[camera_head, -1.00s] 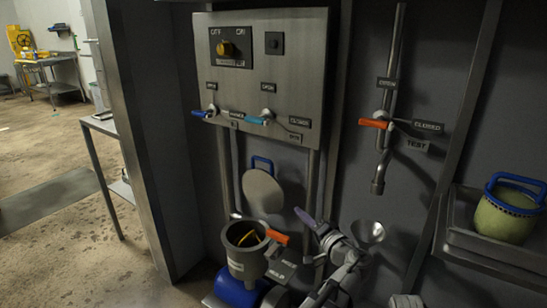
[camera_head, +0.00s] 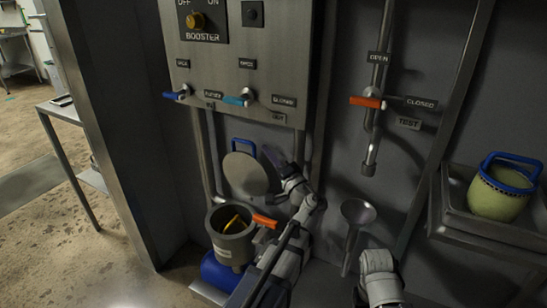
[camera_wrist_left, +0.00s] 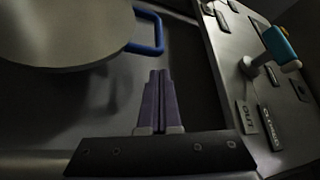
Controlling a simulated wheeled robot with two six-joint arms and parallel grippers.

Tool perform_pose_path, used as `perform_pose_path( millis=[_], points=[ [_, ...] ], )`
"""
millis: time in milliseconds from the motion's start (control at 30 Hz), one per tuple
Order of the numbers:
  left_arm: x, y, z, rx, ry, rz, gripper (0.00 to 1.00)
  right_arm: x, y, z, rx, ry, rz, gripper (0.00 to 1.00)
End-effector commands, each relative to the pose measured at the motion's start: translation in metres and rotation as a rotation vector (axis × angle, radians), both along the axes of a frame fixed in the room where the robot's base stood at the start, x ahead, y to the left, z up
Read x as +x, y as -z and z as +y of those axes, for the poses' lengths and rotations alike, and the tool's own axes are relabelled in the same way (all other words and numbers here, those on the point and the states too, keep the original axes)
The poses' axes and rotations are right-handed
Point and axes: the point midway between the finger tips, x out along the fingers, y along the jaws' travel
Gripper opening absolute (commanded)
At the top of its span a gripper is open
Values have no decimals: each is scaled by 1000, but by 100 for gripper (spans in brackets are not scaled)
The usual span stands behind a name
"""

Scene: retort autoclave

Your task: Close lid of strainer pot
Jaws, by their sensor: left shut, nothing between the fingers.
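The strainer pot (camera_head: 232,247) is a grey cylinder with an orange handle (camera_head: 264,221) and something yellow inside. Its round grey lid (camera_head: 243,176) stands open and upright behind the pot, with a blue loop handle (camera_head: 243,145) at the top. My left gripper (camera_head: 272,157) is just right of the lid's upper right edge, shut and empty. In the left wrist view, the shut purple fingers (camera_wrist_left: 159,78) point to the area beside the blue handle (camera_wrist_left: 151,34), with the lid (camera_wrist_left: 65,32) at upper left. Contact is not visible. My right gripper is out of view.
A control panel (camera_head: 240,70) with blue and teal valve levers is above the lid. A pipe with an orange valve handle (camera_head: 368,102) and a funnel (camera_head: 357,213) are to the right. A green pot (camera_head: 499,196) with a blue handle sits in a tray at far right.

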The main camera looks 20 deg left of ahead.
Motion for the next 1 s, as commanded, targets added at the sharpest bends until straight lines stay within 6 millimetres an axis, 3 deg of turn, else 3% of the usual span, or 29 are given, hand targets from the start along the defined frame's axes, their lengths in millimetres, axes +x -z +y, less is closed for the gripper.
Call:
perform_pose_path(
  millis=[100, 333, 1000],
  points=[
    [12, -6, 16, 0, -2, -1, 0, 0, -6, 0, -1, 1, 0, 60],
    [23, -10, 33, -1, 1, 0, 0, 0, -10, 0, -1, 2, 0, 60],
    [27, -8, 36, -2, 0, -38, 0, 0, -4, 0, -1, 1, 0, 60]
  ],
)
